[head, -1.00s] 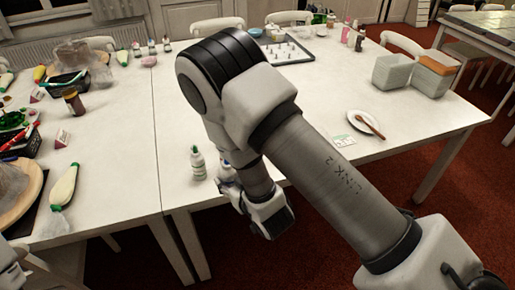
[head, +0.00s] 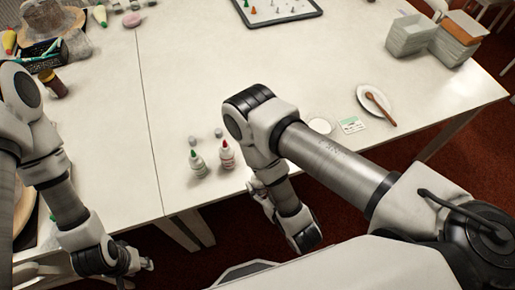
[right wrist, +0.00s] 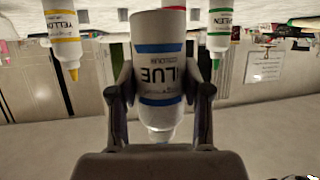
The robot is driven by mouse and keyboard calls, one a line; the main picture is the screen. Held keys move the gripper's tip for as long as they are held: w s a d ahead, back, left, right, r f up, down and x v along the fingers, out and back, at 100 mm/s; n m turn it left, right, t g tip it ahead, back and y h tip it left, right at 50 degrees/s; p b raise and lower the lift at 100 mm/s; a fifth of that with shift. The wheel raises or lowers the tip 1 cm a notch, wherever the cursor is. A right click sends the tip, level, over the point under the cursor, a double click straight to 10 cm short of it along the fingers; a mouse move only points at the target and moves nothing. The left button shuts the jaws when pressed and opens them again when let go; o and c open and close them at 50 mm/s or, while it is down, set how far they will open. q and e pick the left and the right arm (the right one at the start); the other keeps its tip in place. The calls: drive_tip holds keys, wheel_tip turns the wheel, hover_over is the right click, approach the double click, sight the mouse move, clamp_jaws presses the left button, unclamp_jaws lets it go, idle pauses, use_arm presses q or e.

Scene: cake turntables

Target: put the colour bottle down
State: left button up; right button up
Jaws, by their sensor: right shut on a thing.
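In the right wrist view, which shows the table side at the top, my right gripper (right wrist: 160,100) is shut on the blue colour bottle (right wrist: 160,62), a white bottle with blue bands. Its base points to the table side; I cannot tell whether it touches. In the head view, my right gripper (head: 257,190) is at the table's front edge, and the arm hides the bottle. A green-capped bottle (head: 198,165) and a red-capped bottle (head: 227,156) stand left of it. The wrist view also shows a yellow bottle (right wrist: 65,40). My left gripper (head: 125,264) is low at the left, its fingers unclear.
The white table (head: 190,80) is clear behind the bottles. A saucer with a wooden spoon (head: 372,100) and a card (head: 352,125) lie to the right. Stacked containers (head: 410,35) stand at the back right.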

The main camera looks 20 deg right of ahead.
drive_tip(key=w+f+b, duration=0.1)
drive_tip(key=w+b, duration=0.1)
drive_tip(key=b, duration=0.1)
drive_tip(key=w+d+f+b, duration=0.1)
drive_tip(key=w+b, duration=0.4)
drive_tip(key=b, duration=0.1)
drive_tip(key=shift+w+d+f+b, duration=0.15)
drive_tip(key=shift+d+f+b, duration=0.2)
drive_tip(key=shift+f, duration=0.05)
drive_tip(key=w+b, duration=0.1)
drive_tip(key=b, duration=0.1)
drive_tip(key=w+b, duration=0.1)
drive_tip(key=b, duration=0.2)
drive_tip(key=w+d+b, duration=0.1)
drive_tip(key=b, duration=0.1)
drive_tip(key=shift+w+r, duration=0.2)
drive_tip(key=shift+r, duration=0.1)
drive_tip(key=w, duration=0.1)
drive_tip(key=w+p, duration=0.1)
drive_tip(key=w, duration=0.1)
drive_tip(key=w+d, duration=0.1)
drive_tip(key=shift+w+r+p, duration=0.2)
drive_tip(key=shift+r+p, duration=0.05)
drive_tip(key=shift+p, duration=0.05)
wheel_tip(320, 180, down, 4)
drive_tip(key=shift+w+r, duration=0.15)
drive_tip(key=shift+r, duration=0.05)
drive_tip(key=shift+f, duration=0.1)
drive_tip(key=shift+f, duration=0.15)
drive_tip(key=o, duration=0.7)
